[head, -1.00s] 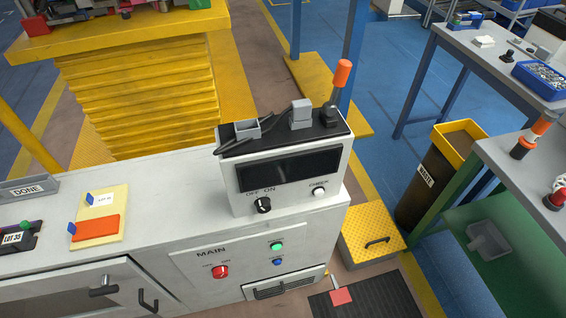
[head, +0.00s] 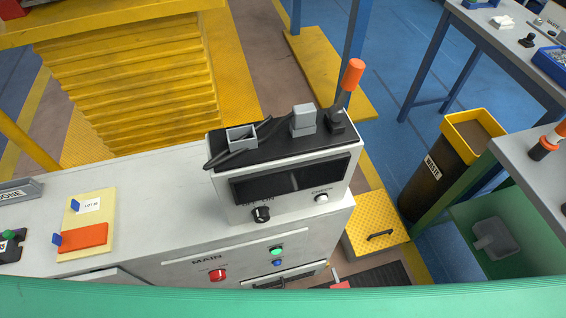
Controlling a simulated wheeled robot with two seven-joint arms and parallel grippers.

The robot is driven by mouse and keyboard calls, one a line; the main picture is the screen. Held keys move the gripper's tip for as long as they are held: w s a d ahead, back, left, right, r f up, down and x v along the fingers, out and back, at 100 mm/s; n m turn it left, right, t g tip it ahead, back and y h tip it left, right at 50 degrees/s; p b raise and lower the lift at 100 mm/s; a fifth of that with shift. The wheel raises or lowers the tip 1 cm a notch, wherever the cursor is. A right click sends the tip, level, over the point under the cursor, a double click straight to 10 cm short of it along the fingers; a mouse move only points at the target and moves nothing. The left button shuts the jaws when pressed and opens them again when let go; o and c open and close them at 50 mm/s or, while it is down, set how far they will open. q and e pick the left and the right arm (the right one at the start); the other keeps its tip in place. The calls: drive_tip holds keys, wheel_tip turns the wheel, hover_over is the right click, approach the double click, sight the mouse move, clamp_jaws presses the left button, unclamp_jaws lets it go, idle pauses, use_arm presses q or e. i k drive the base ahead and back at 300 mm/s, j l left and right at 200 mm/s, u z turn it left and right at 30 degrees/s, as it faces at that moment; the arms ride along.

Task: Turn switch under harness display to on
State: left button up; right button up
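The harness display (head: 292,180) is a dark screen on the front of a light grey box with a black top, standing on a grey bench. Below the screen is a black rotary switch (head: 261,214) under the "OFF ON" lettering, which is partly cut off by the screen's edge. I cannot read for sure which way the switch points. A white "CHECK" button (head: 321,198) sits to its right. Neither of my grippers shows in the head view.
A red "MAIN" knob (head: 217,275), a green button (head: 276,252) and a blue button are on the bench front. A green band (head: 280,302) crosses the bottom, hiding the lower bench. A waste bin (head: 437,167) is at right.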

sight(261, 215)
drive_tip(key=k, duration=1)
